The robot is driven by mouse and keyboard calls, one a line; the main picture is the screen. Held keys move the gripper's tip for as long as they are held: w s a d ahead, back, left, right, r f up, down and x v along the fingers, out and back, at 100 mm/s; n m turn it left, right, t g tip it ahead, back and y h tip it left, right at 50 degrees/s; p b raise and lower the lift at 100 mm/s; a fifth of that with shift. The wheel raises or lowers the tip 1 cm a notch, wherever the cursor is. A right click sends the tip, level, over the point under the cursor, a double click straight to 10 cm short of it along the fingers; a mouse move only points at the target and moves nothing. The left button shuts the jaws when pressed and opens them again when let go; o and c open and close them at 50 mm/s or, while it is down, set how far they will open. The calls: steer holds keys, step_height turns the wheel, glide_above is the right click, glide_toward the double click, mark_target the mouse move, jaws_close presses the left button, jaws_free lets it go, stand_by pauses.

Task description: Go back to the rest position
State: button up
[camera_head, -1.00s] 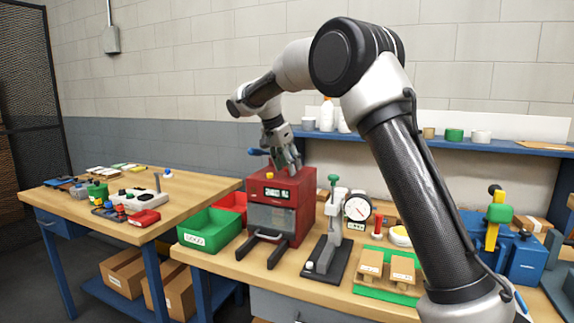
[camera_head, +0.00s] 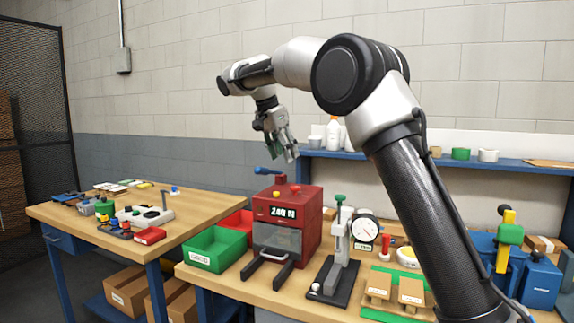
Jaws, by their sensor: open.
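My gripper (camera_head: 289,153) hangs in the air above the workbench, pointing down. Its fingers are open and nothing shows between them. It is above and apart from the red machine (camera_head: 313,213), which has a display reading about 240 N and a blue lever (camera_head: 267,170) on top. The gripper is close in the picture to the left end of the blue wall shelf.
A green bin (camera_head: 214,249) and a red bin (camera_head: 238,220) stand left of the machine. A dial gauge stand (camera_head: 340,250) and a green tray (camera_head: 385,281) with wooden blocks are to its right. The blue shelf (camera_head: 400,158) holds cups and a bottle (camera_head: 333,132).

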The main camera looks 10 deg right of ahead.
steer(key=shift+a+r, duration=0.1)
steer(key=shift+r, duration=0.1)
steer(key=s+d+n+y, duration=0.1)
steer(key=s+d+n, duration=0.2)
steer(key=s+d, duration=0.6)
steer(key=s+d+n+y, duration=0.1)
steer(key=s+d+n, duration=0.35)
steer(key=s, duration=0.75)
steer(key=s+d+f+n+t+y, duration=0.1)
steer(key=s+d+f+n, duration=0.1)
steer(key=s+f, duration=0.4)
steer(key=s+d+f+n+t, duration=0.1)
steer(key=s+d+f, duration=0.3)
steer(key=s, duration=1)
step_height(320, 180, down, 3)
steer(key=shift+s+f+n+y, duration=0.25)
steer(key=shift+n+y, duration=0.15)
steer(key=shift+n, duration=0.25)
